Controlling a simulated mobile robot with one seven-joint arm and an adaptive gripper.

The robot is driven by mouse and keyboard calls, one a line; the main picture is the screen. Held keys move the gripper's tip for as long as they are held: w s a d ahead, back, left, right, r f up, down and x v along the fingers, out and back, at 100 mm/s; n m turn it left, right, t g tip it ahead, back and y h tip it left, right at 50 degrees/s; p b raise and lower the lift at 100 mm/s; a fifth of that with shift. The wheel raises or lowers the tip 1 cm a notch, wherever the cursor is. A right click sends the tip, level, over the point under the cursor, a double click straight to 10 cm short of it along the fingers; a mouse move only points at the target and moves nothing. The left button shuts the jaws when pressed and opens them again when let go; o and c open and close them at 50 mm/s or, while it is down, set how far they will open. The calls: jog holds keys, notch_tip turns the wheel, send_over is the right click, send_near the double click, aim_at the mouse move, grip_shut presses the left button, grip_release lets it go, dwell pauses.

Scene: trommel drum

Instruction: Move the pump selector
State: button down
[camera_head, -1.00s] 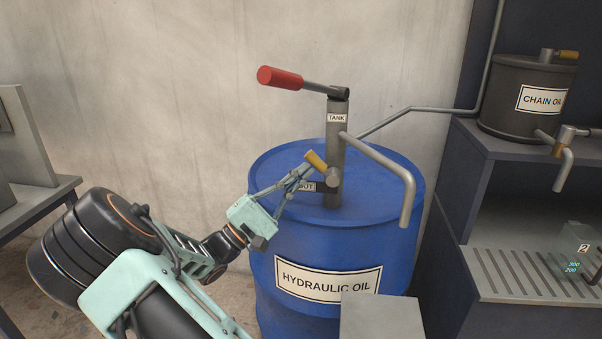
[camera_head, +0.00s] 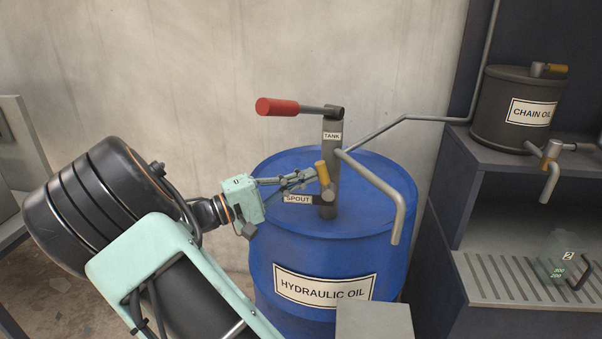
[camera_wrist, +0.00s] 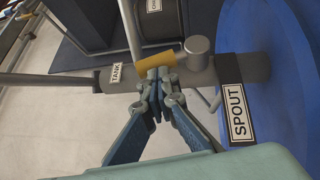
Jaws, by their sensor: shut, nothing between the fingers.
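The pump selector is a short yellow lever (camera_head: 322,173) on a grey round hub (camera_head: 328,193) low on the pump post. It stands nearly upright, leaning slightly left, with its free end toward the TANK label (camera_head: 332,136). The SPOUT label (camera_head: 298,199) is to its left. My gripper (camera_head: 312,177) is shut and empty, its fingertips at the lever's left side. In the wrist view, the closed fingertips (camera_wrist: 158,76) are right against or just beside the yellow lever (camera_wrist: 156,62); I cannot tell whether they touch. The fingertips hide part of the post there.
The pump stands on a blue hydraulic oil drum (camera_head: 275,235). A red-handled crank (camera_head: 277,106) is above, and a bent spout pipe (camera_head: 399,215) hangs to the right. A grey box (camera_head: 374,322) is in front. A shelf with a chain oil can (camera_head: 500,125) is at right.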

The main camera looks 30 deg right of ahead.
jog(key=shift+s+d+r+m+y+p, duration=0.3)
jog(key=shift+d+r+m+y+p, duration=0.15)
jog(key=shift+m+y+p, duration=0.35)
